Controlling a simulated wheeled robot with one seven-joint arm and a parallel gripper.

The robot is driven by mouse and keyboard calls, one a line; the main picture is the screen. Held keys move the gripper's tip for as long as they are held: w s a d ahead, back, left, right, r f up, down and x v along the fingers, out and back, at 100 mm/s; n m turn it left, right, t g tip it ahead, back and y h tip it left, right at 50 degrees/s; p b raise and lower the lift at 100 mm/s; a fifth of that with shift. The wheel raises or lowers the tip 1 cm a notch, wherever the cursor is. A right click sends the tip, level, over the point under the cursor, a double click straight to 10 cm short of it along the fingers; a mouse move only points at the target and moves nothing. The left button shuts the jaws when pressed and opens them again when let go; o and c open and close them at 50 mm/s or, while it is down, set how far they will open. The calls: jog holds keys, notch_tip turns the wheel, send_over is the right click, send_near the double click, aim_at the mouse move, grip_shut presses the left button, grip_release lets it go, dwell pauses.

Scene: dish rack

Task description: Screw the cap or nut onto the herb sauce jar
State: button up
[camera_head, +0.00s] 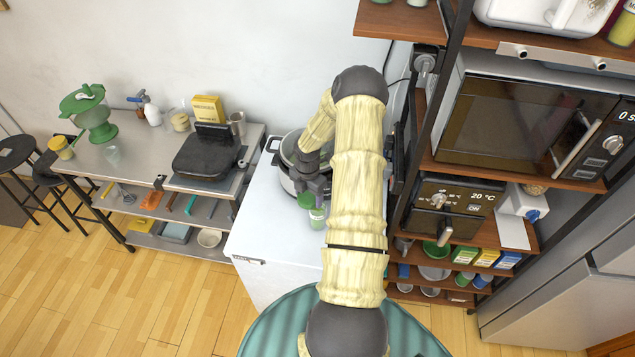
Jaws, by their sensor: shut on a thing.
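The herb sauce jar (317,218), small and pale green with a light label, stands upright on the white cabinet top near its right side, beside my arm. A green cap (307,201) is at the jar's top, a little to its left in this view. I cannot tell whether it touches the jar's mouth. My gripper (308,193) points down right above the jar and is shut on the green cap. The fingertips are small and partly hidden, and my arm covers the area to the right.
A large silver pot (287,160) stands just behind the gripper on the white cabinet (262,225). The cabinet top is clear to the left and front of the jar. A shelf rack with a microwave (520,125) rises close on the right. A metal table (135,160) stands left.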

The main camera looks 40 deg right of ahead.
jog(key=shift+s+d+r+n+p, duration=0.1)
jog(key=shift+s+d+r+n, duration=0.2)
jog(key=shift+d, duration=0.2)
jog(key=shift+s+d+r+n+p, duration=0.1)
jog(key=shift+d+r+n, duration=0.1)
jog(key=shift+d+n, duration=0.3)
jog(key=shift+s+d+r+n+p, duration=0.15)
jog(key=shift+d+r+n, duration=0.15)
jog(key=shift+d, duration=0.25)
jog(key=shift+f+b, duration=1.45)
jog(key=shift+f, duration=1)
jog(key=shift+f+b, duration=0.55)
jog(key=shift+f, duration=0.3)
jog(key=shift+w+f, duration=0.1)
jog(key=shift+f, duration=0.05)
jog(key=shift+f, duration=0.1)
